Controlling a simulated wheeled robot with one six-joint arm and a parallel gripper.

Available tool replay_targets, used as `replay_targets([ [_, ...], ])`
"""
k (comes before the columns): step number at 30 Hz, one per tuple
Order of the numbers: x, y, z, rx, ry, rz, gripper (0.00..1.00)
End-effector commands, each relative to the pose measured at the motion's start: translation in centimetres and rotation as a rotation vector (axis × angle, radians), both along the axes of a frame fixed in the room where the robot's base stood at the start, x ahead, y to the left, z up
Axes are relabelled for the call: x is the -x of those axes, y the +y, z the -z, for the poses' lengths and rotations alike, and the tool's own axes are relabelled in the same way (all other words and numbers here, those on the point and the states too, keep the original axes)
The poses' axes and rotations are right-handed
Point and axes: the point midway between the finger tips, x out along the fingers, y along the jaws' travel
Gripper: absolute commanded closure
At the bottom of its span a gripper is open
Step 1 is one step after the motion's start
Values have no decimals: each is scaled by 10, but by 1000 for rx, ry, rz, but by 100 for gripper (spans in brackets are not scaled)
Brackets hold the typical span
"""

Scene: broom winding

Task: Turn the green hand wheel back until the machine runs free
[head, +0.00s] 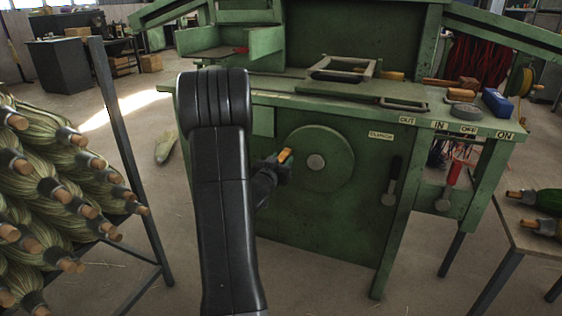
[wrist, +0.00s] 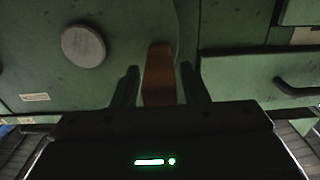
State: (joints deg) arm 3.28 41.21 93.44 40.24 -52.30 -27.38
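The green hand wheel (head: 328,178) is a round disc with a pale hub (head: 316,161) on the front of the green machine. Its orange-brown handle (head: 285,155) sticks out at the wheel's left side. My gripper (head: 275,164) is at that handle, partly hidden behind my arm. In the wrist view, the handle (wrist: 159,75) stands between my two fingers (wrist: 158,88), with a narrow dark gap on each side. The fingers look open around it, not pressed on it. The pale hub (wrist: 83,46) shows at upper left there.
A rack of fibre bundles (head: 60,185) stands at left, a table (head: 535,235) at right.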

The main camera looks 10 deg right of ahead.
Motion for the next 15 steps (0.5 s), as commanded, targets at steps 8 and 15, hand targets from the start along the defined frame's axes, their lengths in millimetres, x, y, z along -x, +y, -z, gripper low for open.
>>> replay_targets([
  [8,0,0,0,0,0,0,100],
  [15,1,0,-3,-23,-17,0,100],
])
